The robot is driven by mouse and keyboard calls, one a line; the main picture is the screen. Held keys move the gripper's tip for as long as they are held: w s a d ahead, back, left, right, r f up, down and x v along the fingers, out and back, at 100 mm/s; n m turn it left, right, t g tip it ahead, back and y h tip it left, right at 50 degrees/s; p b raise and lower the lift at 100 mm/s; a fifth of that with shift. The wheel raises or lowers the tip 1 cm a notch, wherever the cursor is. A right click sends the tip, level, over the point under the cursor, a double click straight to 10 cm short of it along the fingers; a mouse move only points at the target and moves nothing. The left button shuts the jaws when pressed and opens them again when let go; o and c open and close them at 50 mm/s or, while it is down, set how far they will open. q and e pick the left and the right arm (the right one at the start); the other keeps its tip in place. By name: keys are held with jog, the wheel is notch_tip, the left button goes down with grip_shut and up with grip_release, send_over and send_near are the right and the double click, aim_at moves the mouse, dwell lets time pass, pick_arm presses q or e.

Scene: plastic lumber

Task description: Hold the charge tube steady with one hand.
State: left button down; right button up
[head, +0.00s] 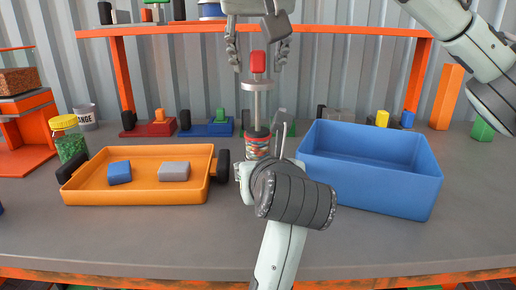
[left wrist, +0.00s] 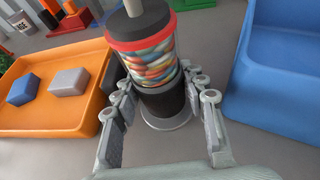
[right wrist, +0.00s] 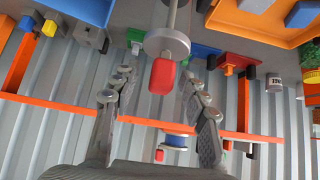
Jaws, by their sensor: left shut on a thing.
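The charge tube (head: 257,143) stands upright on the bench, a clear cylinder full of coloured pellets. The left wrist view shows its red rim and black lower part (left wrist: 152,50). My left gripper (left wrist: 161,90) is shut on the lower part, with fingers on both sides. A metal rod with a disc rises from the tube to a red knob (head: 258,61). My right gripper (head: 258,66) hangs above, open, with its fingers on either side of the knob. In the right wrist view the knob (right wrist: 162,76) shows between the spread fingers, with gaps.
An orange tray (head: 140,190) with a blue and a grey block stands left of the tube. A blue bin (head: 370,175) stands close on the right. An orange shelf frame (head: 350,30) runs behind. A green-filled jar (head: 68,140) stands far left. The front bench is clear.

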jog(key=shift+r, duration=3.65)
pick_arm(q)
jog(key=c, duration=0.8)
grip_release()
